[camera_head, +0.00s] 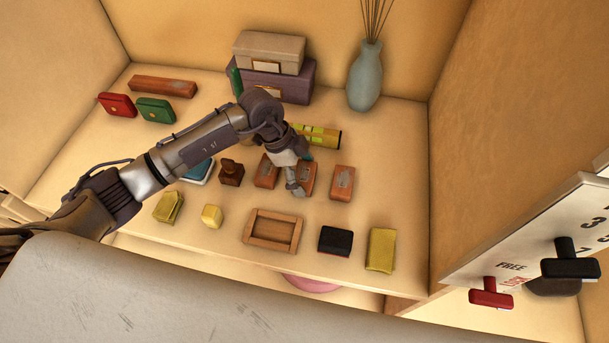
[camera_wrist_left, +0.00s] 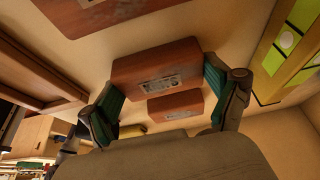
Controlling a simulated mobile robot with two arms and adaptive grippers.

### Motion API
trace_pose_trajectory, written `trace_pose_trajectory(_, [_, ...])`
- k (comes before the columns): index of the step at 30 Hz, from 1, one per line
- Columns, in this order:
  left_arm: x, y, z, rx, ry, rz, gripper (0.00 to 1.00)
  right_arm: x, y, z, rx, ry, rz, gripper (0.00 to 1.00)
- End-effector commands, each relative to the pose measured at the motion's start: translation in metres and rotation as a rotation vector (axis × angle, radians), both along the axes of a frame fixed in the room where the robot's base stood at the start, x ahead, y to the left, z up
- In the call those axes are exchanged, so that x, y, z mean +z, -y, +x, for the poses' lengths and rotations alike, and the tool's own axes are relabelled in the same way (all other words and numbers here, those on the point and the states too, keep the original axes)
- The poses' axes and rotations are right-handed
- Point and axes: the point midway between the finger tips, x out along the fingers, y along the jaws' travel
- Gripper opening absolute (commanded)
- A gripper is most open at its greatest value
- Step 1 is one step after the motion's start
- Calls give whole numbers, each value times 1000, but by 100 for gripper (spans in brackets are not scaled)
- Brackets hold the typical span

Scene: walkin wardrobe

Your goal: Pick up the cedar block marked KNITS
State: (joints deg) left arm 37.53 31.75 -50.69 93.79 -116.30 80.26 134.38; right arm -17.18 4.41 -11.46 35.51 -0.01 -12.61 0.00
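Three reddish-brown cedar blocks with grey labels lie in a row on the shelf: a left one (camera_head: 266,171), a middle one (camera_head: 310,179) and a right one (camera_head: 342,183). The lettering is too small to read, so I cannot tell which is KNITS. My left gripper (camera_head: 296,187) is low at the middle block and partly covers it. In the left wrist view, a block (camera_wrist_left: 157,68) lies between the two spread fingers of my left gripper (camera_wrist_left: 160,88), close to both pads; contact is unclear. Another block (camera_wrist_left: 175,107) shows beyond it. My right gripper is out of view.
A brown stamp-like object (camera_head: 231,173) stands left of the blocks. A wooden tray (camera_head: 273,231), a black block (camera_head: 335,241) and yellow items (camera_head: 381,249) lie in front. Behind are a yellow-green patterned box (camera_head: 322,135), stacked boxes (camera_head: 270,50) and a vase (camera_head: 366,77).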

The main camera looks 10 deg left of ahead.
Motion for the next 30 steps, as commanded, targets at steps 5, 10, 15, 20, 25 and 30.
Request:
trace_pose_trajectory(5, [0,0,0,0,0,0,54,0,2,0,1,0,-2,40])
trace_pose_trajectory(10, [2,0,0,0,1,-1,54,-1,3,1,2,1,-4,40])
trace_pose_trajectory(15, [12,0,1,0,3,-1,54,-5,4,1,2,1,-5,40])
trace_pose_trajectory(20, [37,0,2,-1,7,-1,54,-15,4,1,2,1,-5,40])
trace_pose_trajectory(25, [58,33,-8,-8,5,-4,54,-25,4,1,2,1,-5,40])
trace_pose_trajectory(30, [79,65,-17,-6,5,-4,54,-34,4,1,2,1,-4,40])
